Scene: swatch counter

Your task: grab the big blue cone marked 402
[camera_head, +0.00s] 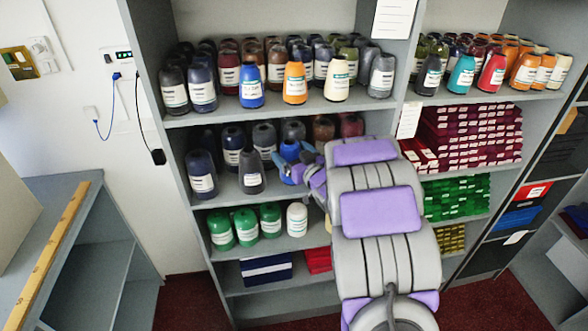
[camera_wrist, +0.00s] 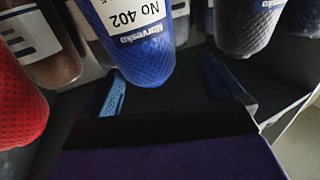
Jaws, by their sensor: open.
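The big blue cone (camera_wrist: 148,55) shows large in the wrist view, its white label reading "No 402" upside down in the picture. In the head view, a blue cone (camera_head: 290,149) stands on the second shelf, partly hidden by my gripper (camera_head: 291,174). In the wrist view my gripper (camera_wrist: 162,80) is open and empty. Its two blue fingers are apart, with the cone's near end just ahead of the gap. I cannot tell whether either finger touches the cone.
In the wrist view, a red cone (camera_wrist: 18,105) is at the left and a dark cone (camera_wrist: 248,28) at the right, both close. Another blue cone (camera_head: 250,88) stands on the upper shelf (camera_head: 215,117). Green cones (camera_head: 246,226) stand on the shelf below.

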